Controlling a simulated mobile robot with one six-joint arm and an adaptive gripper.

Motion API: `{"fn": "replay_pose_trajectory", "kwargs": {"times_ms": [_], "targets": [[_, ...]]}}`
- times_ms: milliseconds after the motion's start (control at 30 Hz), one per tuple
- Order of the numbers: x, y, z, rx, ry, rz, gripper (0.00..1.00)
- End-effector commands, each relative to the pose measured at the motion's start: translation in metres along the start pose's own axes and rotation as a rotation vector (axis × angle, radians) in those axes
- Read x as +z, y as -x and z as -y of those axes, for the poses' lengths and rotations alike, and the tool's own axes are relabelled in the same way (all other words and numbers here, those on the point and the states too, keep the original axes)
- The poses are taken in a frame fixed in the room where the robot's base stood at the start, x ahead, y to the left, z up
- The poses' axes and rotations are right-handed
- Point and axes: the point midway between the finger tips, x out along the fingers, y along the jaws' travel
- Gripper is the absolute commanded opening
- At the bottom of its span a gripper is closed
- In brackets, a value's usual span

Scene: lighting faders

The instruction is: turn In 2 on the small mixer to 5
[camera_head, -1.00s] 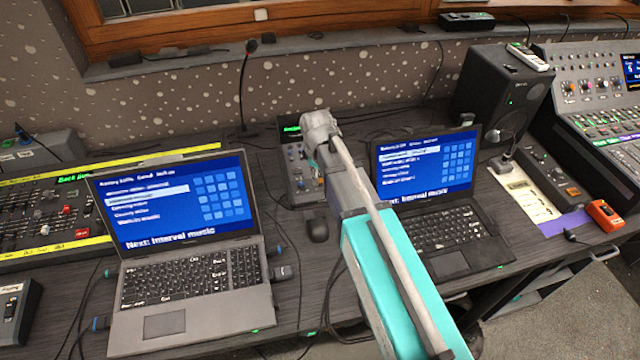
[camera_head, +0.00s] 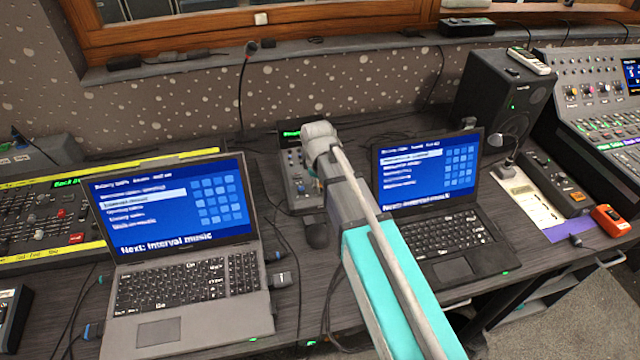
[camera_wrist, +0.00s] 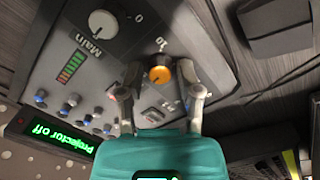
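The small mixer (camera_head: 297,178) stands on the desk between the two laptops, partly hidden by my arm. In the wrist view its grey panel (camera_wrist: 125,62) carries a large white knob (camera_wrist: 103,24) labelled Main, a row of small blue-grey knobs (camera_wrist: 70,100) and an orange-capped knob (camera_wrist: 159,74). A 0 and a 10 are printed near the orange knob. My gripper (camera_wrist: 161,72) is open, with one finger on each side of the orange knob and visible gaps between. I cannot read an In 2 label. In the head view, my arm hides the fingertips.
A left laptop (camera_head: 185,285) and a right laptop (camera_head: 450,235) flank the mixer closely. A dark mouse (camera_head: 316,233) lies in front of it. A green-lit display (camera_wrist: 48,132) reads Projector off beside the mixer. A speaker (camera_head: 505,95) stands at right.

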Motion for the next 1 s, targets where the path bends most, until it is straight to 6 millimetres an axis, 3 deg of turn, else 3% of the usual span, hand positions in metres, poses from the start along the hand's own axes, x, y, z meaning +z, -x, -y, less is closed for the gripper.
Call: {"fn": "replay_pose_trajectory", "kwargs": {"times_ms": [33,200,967,1000], "targets": [[0.0,0.0,0.0,0.0,0.0,0.0,0.27],[0.0,0.0,0.0,0.0,0.0,0.0,0.0],[0.0,-0.0001,0.0004,-0.009,-0.119,0.0,0.0],[0.0,-0.0001,0.0004,-0.009,-0.119,0.0,0.31]]}}
